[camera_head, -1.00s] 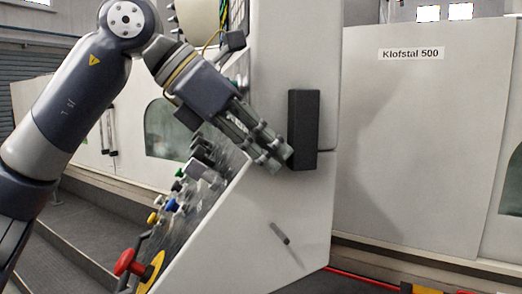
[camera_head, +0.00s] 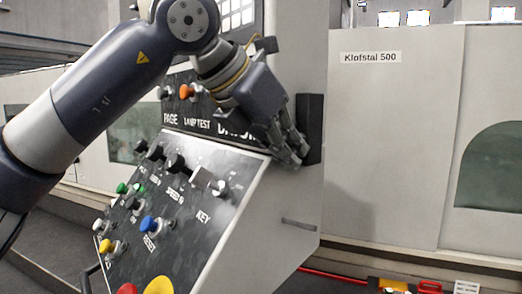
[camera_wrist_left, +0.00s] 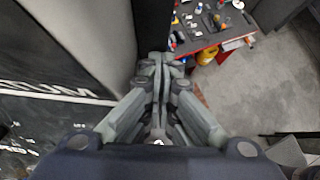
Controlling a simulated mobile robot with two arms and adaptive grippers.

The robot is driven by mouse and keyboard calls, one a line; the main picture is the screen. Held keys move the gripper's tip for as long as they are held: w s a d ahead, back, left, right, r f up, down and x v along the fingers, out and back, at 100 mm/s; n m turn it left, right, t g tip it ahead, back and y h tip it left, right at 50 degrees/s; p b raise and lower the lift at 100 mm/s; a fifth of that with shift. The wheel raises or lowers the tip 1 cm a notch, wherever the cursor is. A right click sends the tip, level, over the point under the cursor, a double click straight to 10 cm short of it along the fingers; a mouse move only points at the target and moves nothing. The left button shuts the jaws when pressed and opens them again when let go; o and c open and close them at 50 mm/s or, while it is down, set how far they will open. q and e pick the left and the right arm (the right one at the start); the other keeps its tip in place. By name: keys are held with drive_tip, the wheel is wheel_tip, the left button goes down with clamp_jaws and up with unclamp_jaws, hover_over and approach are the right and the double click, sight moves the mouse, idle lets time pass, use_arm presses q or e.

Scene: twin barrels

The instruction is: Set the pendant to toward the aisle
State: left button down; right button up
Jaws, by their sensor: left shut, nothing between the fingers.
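The pendant is a grey control console (camera_head: 262,215) with a black sloped panel of knobs and buttons, angled toward the left front of the head view. A black upright block like a handle (camera_head: 313,125) is on its right side. My left gripper (camera_head: 296,160) is shut and empty, its fingertips against or just in front of this block; I cannot tell if they touch. In the left wrist view the shut fingers (camera_wrist_left: 160,75) are beside the pendant's grey side (camera_wrist_left: 85,35), with the dark block (camera_wrist_left: 153,25) just beyond them. My right gripper is not in view.
A large grey machine marked Klofstal 500 (camera_head: 400,120) stands behind. A red cart (camera_wrist_left: 207,38) with tools and a yellow bottle stands beyond the fingers in the left wrist view. Grey floor (camera_wrist_left: 255,95) to its right is open.

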use_arm(q)
drive_tip(key=w+d+n+t+y+p, duration=0.2)
drive_tip(key=w+d+n+y+p, duration=0.1)
drive_tip(key=w+d, duration=0.6)
drive_tip(key=shift+w+d+r+n+t+p, duration=0.25)
drive_tip(key=shift+d+n+p, duration=0.35)
drive_tip(key=shift+n, duration=0.6)
drive_tip(key=shift+a, duration=0.1)
drive_tip(key=shift+y, duration=0.3)
